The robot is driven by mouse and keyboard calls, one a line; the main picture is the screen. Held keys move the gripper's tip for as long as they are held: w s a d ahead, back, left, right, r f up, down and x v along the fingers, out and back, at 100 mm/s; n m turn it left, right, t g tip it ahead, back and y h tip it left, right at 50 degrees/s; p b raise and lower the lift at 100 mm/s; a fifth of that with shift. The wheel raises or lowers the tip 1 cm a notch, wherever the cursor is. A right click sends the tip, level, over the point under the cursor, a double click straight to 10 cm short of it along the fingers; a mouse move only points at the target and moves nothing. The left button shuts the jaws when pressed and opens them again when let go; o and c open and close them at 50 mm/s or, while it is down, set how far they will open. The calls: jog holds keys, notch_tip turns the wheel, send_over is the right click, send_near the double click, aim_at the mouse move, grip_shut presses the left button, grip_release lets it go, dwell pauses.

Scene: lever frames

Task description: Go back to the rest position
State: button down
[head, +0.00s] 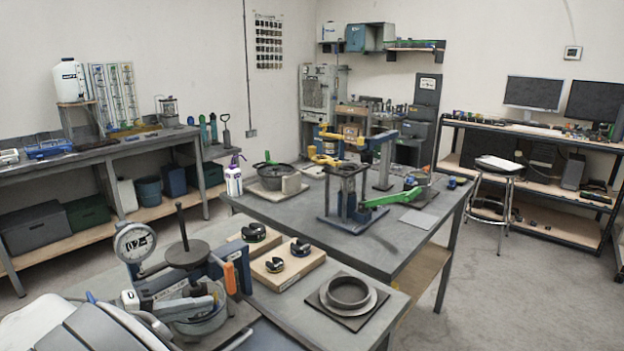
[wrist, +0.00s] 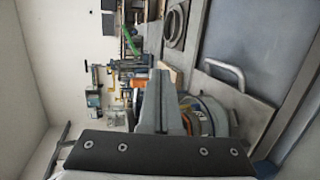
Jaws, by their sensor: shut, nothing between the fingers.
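My gripper (wrist: 160,80) shows in the wrist view as grey fingers pressed together, with nothing between them. They point away from the camera over the near bench; the wrist picture is turned on its side. The near lever frame (head: 165,290), with a dial gauge and an orange grip (head: 230,277), stands close by. In the wrist view its orange part (wrist: 198,126) appears beside the fingers; contact cannot be told.
A second lever frame (head: 352,185) with a green lever (head: 390,197) stands on the farther table. Wooden blocks (head: 275,277) with dark round parts and a ring on a plate (head: 348,292) lie on the near bench. Open floor (head: 510,300) is at right.

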jog(key=d+r+m+g+y+p, duration=0.15)
jog(key=d+r+g, duration=0.25)
jog(key=d, duration=0.8)
jog(key=d+r+m+g+y+p, duration=0.1)
jog(key=d+r+m+g+y, duration=0.25)
jog(key=d, duration=0.85)
jog(key=s+d+r+m+t+y+p, duration=0.2)
jog(key=s+d+y, duration=0.1)
jog(key=s+d, duration=0.3)
jog(key=s+d+r+m+t+y+p, duration=0.1)
jog(key=s+d, duration=0.4)
jog(key=s, duration=0.5)
jog(key=shift+d+r+m+t+y+p, duration=0.35)
jog(key=shift+r+m+y+p, duration=0.2)
jog(key=shift+r+y, duration=0.55)
jog(key=shift+r, duration=0.2)
